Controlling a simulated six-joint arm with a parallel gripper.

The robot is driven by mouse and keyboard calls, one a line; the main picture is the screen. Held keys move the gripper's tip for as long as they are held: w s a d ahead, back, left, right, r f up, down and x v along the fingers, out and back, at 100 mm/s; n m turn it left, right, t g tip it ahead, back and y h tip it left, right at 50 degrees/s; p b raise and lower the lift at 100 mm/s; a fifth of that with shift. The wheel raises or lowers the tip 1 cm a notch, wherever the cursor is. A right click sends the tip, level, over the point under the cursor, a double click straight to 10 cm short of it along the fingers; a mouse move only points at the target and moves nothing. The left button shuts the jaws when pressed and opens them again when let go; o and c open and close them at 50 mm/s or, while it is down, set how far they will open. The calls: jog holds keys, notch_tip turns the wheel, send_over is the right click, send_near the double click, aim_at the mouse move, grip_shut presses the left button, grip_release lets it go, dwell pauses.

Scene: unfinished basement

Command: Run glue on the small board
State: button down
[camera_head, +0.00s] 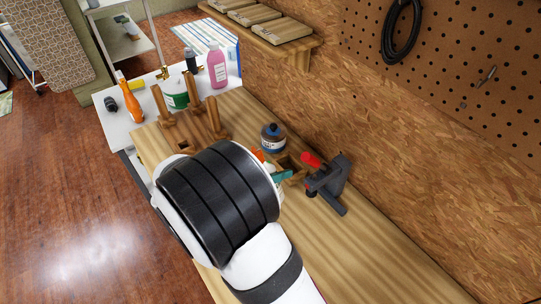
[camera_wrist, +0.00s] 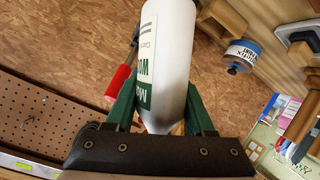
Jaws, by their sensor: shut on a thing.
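My gripper (camera_wrist: 160,112) is shut on a white glue bottle (camera_wrist: 168,50) with a green and white label; its green fingers press the bottle from both sides. The bottle narrows toward the dark gripper body, which hides its tip. In the head view my arm covers most of the gripper; only a teal finger (camera_head: 282,176) shows beside the bench. A piece of wood (camera_head: 291,163) lies just beyond the finger, partly hidden. I cannot tell whether it is the small board. Contact between bottle and wood is not visible.
A clamp with a red handle (camera_head: 327,181) and a blue jar (camera_head: 273,138) stand close to the gripper on the workbench (camera_head: 375,264). A wooden holder with upright pegs (camera_head: 205,122) is at the back left. A white table (camera_head: 116,122) beyond carries bottles. The bench's near right is clear.

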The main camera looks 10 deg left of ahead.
jog(key=s+f+n+h, duration=0.1)
jog(key=n, duration=0.2)
jog(key=s+f+n+h, duration=0.1)
jog(key=n+h, duration=0.1)
jog(key=n, duration=0.2)
jog(key=s+f+n+h, duration=0.1)
jog(key=n+h, duration=0.1)
jog(key=n, duration=0.2)
jog(key=shift+s+d+f, duration=0.2)
jog(key=shift+d, duration=0.1)
jog(key=s+d+f+n+g+h, duration=0.1)
jog(key=s+f+n+h, duration=0.3)
jog(key=s+n, duration=0.2)
jog(key=shift+g, duration=0.3)
jog(key=shift+f, duration=2.45)
jog(key=shift+s+d, duration=1.55)
